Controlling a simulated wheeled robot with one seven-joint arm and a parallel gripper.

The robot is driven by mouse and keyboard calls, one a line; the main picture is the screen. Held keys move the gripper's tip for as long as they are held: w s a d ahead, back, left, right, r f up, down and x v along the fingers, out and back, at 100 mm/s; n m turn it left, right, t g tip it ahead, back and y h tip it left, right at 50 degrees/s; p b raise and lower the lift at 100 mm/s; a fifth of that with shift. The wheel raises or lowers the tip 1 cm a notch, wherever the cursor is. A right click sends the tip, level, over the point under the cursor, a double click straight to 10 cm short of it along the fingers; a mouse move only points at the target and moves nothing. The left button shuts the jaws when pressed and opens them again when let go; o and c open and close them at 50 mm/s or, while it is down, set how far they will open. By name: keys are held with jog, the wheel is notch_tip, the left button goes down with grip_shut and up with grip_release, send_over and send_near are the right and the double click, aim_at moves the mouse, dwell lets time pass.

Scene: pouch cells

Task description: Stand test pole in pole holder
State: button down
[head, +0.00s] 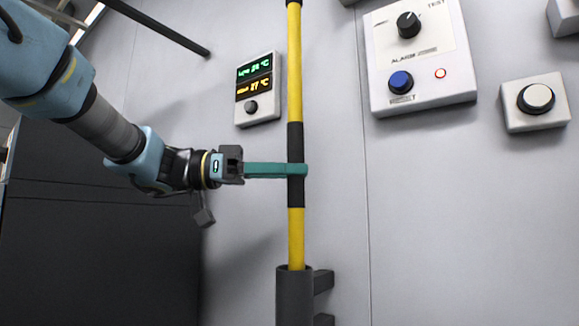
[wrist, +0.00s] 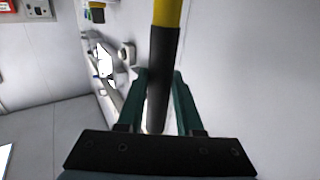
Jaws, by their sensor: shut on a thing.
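The test pole (head: 295,75) is yellow with a black grip band and stands upright in the head view. My gripper (head: 303,170) comes from the left, its teal fingers shut on the black band. The pole holder (head: 294,297) is a dark tube on wall brackets at the bottom of the head view. The pole's lower end meets the holder's mouth and appears to be inside it; how deep it goes is hidden. In the wrist view the pole (wrist: 163,80) runs between the fingers of my gripper (wrist: 160,78).
A small display unit (head: 257,89) is on the wall left of the pole. An alarm panel (head: 418,50) with a knob and blue button, and a box with a round white button (head: 535,101), are to the right. A dark bar (head: 160,27) juts in at upper left.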

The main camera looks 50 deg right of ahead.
jog(key=shift+f, duration=0.2)
jog(key=shift+c, duration=2.4)
grip_release()
jog(key=b+v, duration=0.1)
jog(key=v, duration=0.9)
jog(key=shift+w+a+b, duration=0.3)
jog(key=shift+b, duration=0.1)
